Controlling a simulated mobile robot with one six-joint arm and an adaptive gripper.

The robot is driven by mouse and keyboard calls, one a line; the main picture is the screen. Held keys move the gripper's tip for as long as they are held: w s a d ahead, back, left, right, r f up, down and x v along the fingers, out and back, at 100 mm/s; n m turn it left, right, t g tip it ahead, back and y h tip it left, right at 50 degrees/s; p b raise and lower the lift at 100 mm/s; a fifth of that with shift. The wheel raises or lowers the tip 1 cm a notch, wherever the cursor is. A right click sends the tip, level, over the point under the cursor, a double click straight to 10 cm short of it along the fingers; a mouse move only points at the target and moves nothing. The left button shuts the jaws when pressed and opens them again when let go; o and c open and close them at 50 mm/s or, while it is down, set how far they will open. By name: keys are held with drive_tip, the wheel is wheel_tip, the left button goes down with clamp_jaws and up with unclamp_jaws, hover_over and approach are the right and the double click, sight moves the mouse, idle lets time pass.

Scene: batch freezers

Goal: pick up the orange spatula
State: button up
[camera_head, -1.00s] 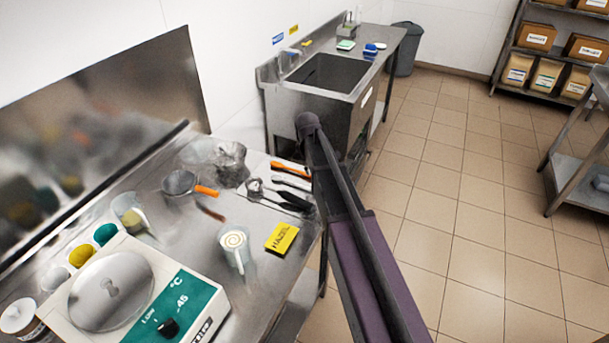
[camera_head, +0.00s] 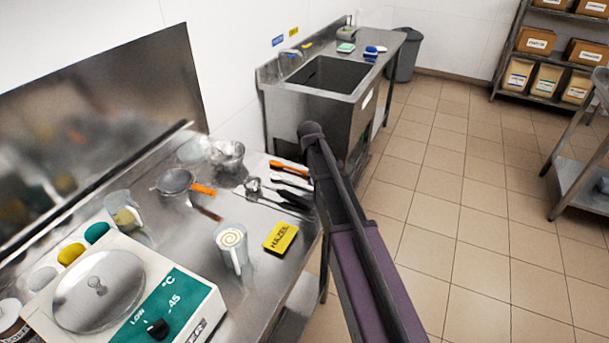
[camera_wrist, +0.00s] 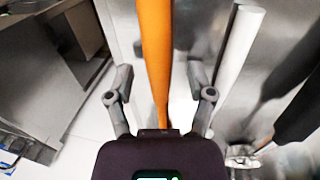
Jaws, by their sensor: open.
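The orange spatula (camera_head: 287,165) lies on the steel bench near its right end in the head view, its right end hidden by my arm. In the wrist view the long orange spatula (camera_wrist: 155,50) runs from the top edge down between the fingers of my gripper (camera_wrist: 159,78). The gripper is open, with a finger on each side and visible gaps to the orange piece. Its lower end meets the dark gripper body in the picture; I cannot tell whether they touch. My gripper is hidden behind my arm in the head view.
A white utensil (camera_head: 290,182) and black-handled tools (camera_head: 293,199) lie close beside the spatula. A sink (camera_head: 335,75) stands beyond.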

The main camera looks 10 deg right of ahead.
idle(0.4)
clamp_jaws()
drive_tip(key=shift+r, duration=0.15)
wheel_tip(320, 180, up, 10)
drive_tip(key=p, duration=1)
idle(0.8)
wheel_tip(320, 180, up, 8)
drive_tip(key=p, duration=0.7)
drive_tip(key=shift+f+p, duration=0.2)
drive_tip(key=shift+p, duration=0.2)
